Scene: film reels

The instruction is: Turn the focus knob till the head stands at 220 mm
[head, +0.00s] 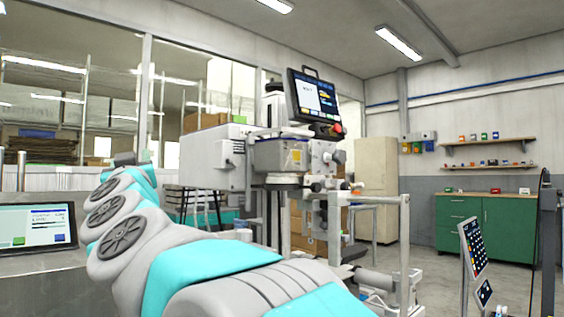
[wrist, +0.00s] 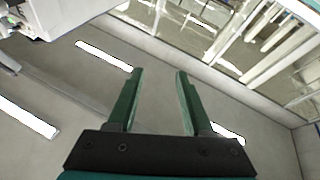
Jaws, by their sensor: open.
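The machine's grey head unit (head: 280,154) stands mid-picture in the head view, on a white and metal stand. Small round knobs (head: 328,157) sit on its right side; which one is the focus knob I cannot tell. The monitor (head: 312,98) above is lit, but its text is too small to read, and no head height is legible. My gripper (wrist: 159,75) is open and empty in the wrist view, its green fingers apart against the ceiling. No knob is between them. In the head view my arm reaches to the left of the machine, and the fingers cannot be made out.
A metal rail frame (head: 404,250) stands right of the machine. A touch panel (head: 38,224) is at the far left. A green cabinet (head: 486,222) stands against the back right wall, with floor free before it. In the wrist view a white housing (wrist: 78,14) is at upper left.

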